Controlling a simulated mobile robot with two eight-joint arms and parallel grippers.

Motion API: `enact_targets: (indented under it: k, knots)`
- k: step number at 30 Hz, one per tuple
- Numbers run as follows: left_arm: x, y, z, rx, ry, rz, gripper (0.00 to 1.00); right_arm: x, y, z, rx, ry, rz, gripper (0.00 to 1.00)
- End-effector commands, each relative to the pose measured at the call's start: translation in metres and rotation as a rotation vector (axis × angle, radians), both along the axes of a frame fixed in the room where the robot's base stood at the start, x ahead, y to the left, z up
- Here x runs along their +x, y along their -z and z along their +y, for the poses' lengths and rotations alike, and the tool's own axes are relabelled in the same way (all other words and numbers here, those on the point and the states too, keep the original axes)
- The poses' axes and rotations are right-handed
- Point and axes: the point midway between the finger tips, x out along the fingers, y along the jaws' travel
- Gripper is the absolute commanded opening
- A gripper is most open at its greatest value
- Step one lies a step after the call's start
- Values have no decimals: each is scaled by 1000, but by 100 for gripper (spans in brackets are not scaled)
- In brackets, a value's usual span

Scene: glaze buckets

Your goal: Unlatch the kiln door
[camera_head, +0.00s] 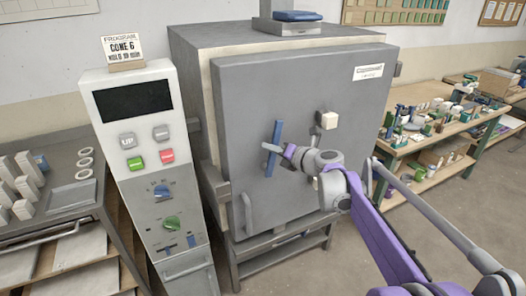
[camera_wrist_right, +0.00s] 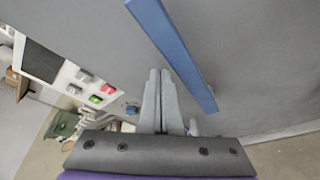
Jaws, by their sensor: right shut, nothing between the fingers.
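The kiln (camera_head: 200,60) stands in the middle of the head view with its grey door (camera_head: 240,100) shut. A blue bar handle (camera_head: 272,150) is on the door, nearly upright with its top leaning slightly right. My right gripper (camera_head: 288,150) is shut and empty, with its fingertips just right of the handle's middle. In the right wrist view, the blue handle (camera_wrist_right: 178,50) runs slantwise past the closed fingertips (camera_wrist_right: 160,72); I cannot tell whether they touch it. A cream block (camera_head: 328,121) sits on the door to the right of the handle. My left gripper is out of view.
A control panel (camera_head: 150,180) with coloured buttons stands left of the kiln. A metal cart (camera_head: 80,225) with pale blocks is at the far left. A cluttered workbench (camera_head: 425,140) stands to the right. Open floor (camera_head: 440,230) lies at the front right.

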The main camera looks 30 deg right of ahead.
Motion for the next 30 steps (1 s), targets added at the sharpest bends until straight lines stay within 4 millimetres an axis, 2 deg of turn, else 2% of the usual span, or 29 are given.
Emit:
enact_targets:
  k: [12,30]
  knots:
    - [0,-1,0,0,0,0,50,0,-1,-17,-1,4,-1,0]
    - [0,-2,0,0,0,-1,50,1,-2,-20,-1,10,-2,0]
